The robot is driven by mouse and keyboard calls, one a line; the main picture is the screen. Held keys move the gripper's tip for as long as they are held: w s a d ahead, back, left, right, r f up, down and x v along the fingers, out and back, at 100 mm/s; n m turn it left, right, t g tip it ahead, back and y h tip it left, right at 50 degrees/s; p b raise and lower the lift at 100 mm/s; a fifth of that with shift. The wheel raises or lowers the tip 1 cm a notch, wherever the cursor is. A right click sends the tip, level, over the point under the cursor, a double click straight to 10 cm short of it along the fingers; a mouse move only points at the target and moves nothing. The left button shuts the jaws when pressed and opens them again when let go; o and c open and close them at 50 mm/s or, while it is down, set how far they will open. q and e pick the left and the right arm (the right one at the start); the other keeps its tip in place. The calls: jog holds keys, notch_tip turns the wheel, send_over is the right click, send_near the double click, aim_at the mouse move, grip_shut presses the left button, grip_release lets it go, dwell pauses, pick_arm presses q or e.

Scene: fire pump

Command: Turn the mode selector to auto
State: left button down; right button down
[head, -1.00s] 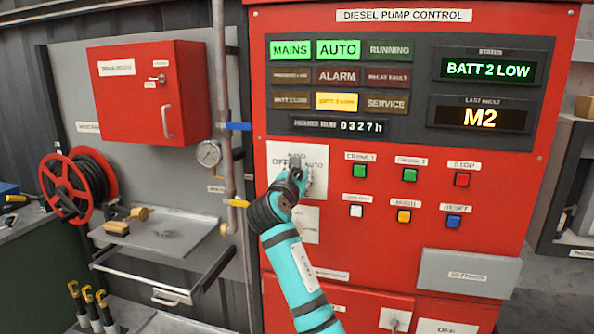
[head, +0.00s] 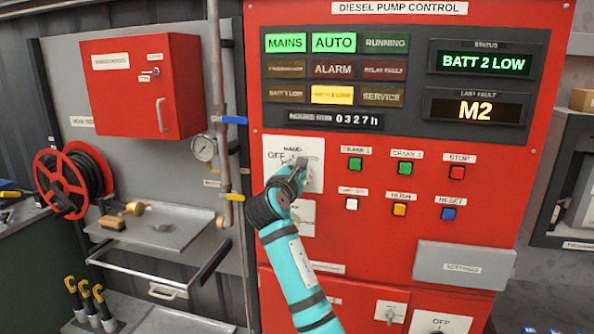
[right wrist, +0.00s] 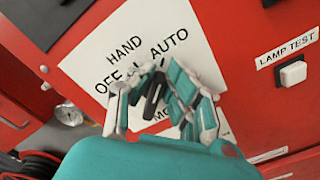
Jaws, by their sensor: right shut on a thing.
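The mode selector is a dark knob (right wrist: 153,93) on a white plate (head: 312,152) marked HAND, OFF and AUTO. My right gripper (right wrist: 152,98) is shut on the knob, with a finger on each side of it. In the right wrist view the knob's upper end leans toward the AUTO label, but the fingers hide part of it. In the head view the right gripper (head: 299,168) covers most of the knob and the AUTO label. The AUTO lamp (head: 334,42) glows green. My left gripper is out of view.
Push buttons sit right of the selector, including a green one (head: 355,163) and a white LAMP TEST one (right wrist: 292,73). A grey cover (head: 464,267) juts out lower right. A gauge (head: 204,147) and pipe stand to the left.

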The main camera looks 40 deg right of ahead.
jog(key=c, duration=1.3)
grip_release()
jog(key=shift+c, duration=0.2)
jog(key=v, duration=1.2)
jog(key=shift+w+f, duration=0.1)
jog(key=shift+w, duration=0.05)
